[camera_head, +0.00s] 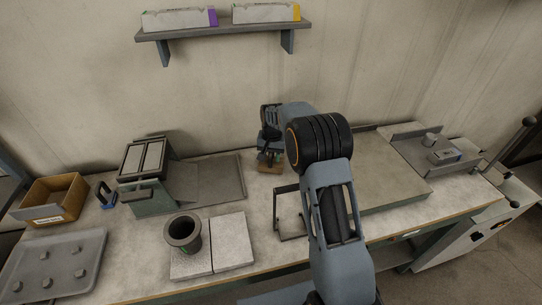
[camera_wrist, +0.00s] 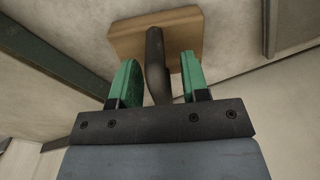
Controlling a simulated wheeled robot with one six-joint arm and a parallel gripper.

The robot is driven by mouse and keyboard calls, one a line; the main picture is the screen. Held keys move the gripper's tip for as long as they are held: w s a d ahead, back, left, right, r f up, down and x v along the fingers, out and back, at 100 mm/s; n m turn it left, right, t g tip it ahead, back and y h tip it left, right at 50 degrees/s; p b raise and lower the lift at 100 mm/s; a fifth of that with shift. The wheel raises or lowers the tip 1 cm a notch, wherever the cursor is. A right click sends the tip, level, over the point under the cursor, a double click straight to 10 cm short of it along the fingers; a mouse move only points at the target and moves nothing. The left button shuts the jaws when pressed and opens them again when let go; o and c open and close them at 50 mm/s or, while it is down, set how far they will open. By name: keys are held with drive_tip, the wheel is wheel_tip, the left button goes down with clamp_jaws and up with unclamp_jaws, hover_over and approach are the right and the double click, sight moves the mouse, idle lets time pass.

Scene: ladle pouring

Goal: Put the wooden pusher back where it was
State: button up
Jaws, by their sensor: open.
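The wooden pusher has a flat brown wooden plate (camera_wrist: 183,27) and a dark upright handle (camera_wrist: 155,62). In the wrist view the handle stands between the two green fingers of my gripper (camera_wrist: 158,78), with a visible gap on each side. My gripper is open around the handle. In the head view the wooden pusher (camera_head: 270,168) sits on the table near the back wall, below my gripper (camera_head: 268,156). My arm hides some of the table in front of it.
A grey plate (camera_head: 225,178) lies left of the pusher, and a large flat board (camera_head: 395,185) lies to the right. A dark wire frame (camera_head: 287,235) stands in front. A dark cup (camera_head: 183,234) stands on pale slabs (camera_head: 232,240). A wall shelf (camera_head: 225,30) hangs above.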

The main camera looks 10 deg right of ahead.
wheel_tip(320, 180, up, 12)
drive_tip(key=shift+s+d, duration=0.15)
idle(0.3)
drive_tip(key=shift+s+f, duration=0.1)
